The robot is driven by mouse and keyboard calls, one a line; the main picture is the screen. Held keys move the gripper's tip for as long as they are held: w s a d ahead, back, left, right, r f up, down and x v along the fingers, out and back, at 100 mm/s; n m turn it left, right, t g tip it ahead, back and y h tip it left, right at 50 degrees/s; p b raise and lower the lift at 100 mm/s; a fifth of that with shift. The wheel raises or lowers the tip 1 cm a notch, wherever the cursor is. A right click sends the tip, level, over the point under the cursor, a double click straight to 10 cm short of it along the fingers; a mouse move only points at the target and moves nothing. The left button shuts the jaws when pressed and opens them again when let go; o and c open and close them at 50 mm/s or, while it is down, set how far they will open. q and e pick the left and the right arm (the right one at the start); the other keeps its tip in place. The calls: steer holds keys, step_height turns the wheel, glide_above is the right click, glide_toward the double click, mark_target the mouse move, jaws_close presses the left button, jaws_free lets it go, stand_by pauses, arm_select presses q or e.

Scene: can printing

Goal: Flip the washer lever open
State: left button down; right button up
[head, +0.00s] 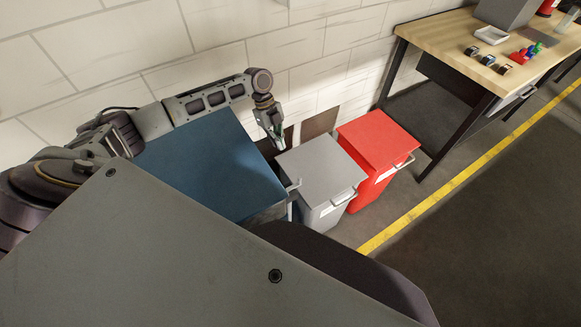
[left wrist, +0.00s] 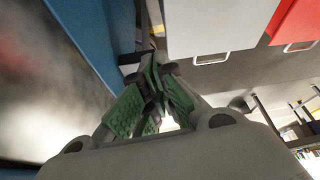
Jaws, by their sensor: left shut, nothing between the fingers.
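A blue-topped unit (head: 205,165) stands against the wall, below my left arm; I cannot tell for sure that it is the washer. A small pale handle-like piece (head: 293,187) shows near its right front corner; whether this is the lever is unclear. My left gripper (head: 280,145) points down beside the back left corner of the grey bin. In the left wrist view its green-padded fingers (left wrist: 153,95) are shut and hold nothing. The blue side (left wrist: 88,35) shows at the upper left there. My right gripper is out of view.
A grey bin (head: 322,168) and a red bin (head: 378,139), both with front handles, stand right of the blue unit. A wooden workbench (head: 440,42) with small items stands at the back right. The floor right of the yellow line (head: 455,193) is clear.

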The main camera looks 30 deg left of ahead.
arm_select(q)
steer(key=shift+f, duration=0.1)
steer(key=s+d+f+p, duration=0.1)
steer(key=s+d+f, duration=0.2)
steer(key=d+f, duration=0.4)
step_height(320, 180, down, 2)
steer(key=shift+f, duration=0.1)
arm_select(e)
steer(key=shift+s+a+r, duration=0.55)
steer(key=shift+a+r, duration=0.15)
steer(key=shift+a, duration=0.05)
arm_select(q)
steer(key=shift+w+d, duration=0.1)
steer(key=shift+d, duration=0.05)
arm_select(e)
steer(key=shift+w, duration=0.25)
arm_select(q)
steer(key=shift+d+m, duration=0.15)
steer(key=shift+m, duration=0.25)
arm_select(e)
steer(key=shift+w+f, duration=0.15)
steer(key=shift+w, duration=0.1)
